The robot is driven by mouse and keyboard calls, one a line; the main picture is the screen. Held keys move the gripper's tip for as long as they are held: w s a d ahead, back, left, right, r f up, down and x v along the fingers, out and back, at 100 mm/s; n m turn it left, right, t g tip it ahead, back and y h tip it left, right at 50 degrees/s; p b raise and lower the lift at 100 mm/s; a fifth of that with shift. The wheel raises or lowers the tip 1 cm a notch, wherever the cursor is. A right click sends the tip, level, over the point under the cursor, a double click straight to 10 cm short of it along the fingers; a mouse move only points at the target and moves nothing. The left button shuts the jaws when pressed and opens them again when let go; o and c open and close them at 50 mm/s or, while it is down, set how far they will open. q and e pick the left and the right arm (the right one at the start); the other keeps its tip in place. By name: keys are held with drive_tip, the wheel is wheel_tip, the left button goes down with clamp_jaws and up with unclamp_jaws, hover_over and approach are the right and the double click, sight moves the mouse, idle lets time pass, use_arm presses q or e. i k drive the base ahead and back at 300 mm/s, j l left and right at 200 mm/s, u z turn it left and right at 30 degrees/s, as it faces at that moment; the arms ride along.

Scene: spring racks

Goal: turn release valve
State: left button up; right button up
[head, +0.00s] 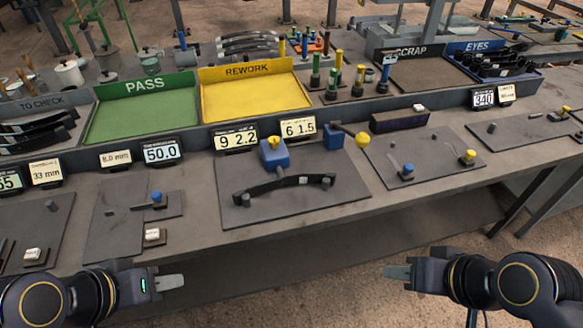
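No part in view is labelled as a release valve, so I cannot tell for certain which one it is. On the middle grey plate (345,188), a blue block (275,158) has a yellow top. Behind it stands a small blue box (334,137), with a lever ending in a yellow ball (362,140) beside it. A dark curved leaf spring (283,187) lies across the plate. My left gripper (172,282) is in front of the bench at lower left, pointing right. My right gripper (396,273) is at lower right, pointing left. Both appear empty and touch nothing; their finger gaps are unclear.
The right plate (425,140) carries a blue knob (408,170) and a yellow knob (469,156). The left plate has another blue knob (157,198). Green PASS (140,105) and yellow REWORK (255,92) trays stand behind, with displays along the ledge. Space before the bench is clear.

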sight(273, 140)
drive_tip(key=i+l+u, duration=0.2)
drive_tip(key=i, duration=0.25)
drive_tip(key=i+l+u, duration=0.2)
drive_tip(key=i+l, duration=0.2)
